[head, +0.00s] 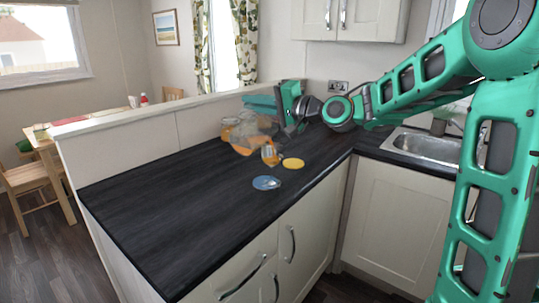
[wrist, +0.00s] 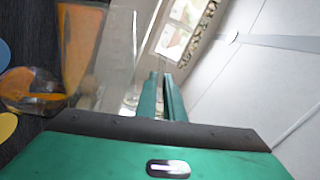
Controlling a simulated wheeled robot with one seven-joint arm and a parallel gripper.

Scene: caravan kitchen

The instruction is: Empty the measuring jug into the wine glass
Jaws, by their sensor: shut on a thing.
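The clear measuring jug (wrist: 118,62) holds orange contents and shows in the head view (head: 241,132) above the far side of the counter. My gripper (head: 262,104) is shut on the jug, with its two fingers (wrist: 163,97) close together beside the clear wall. The exact grip point is hard to see. The jug looks tilted, but its angle is unclear. The wine glass (head: 269,155) stands just in front and to the right of the jug, with orange contents in its bowl. It also shows at the left in the wrist view (wrist: 32,90), close to the jug.
A yellow disc (head: 293,163) and a blue disc (head: 266,183) lie on the dark counter (head: 180,205) near the glass. A raised ledge (head: 165,122) runs behind it. The sink (head: 425,146) is at the right. The left of the counter is clear.

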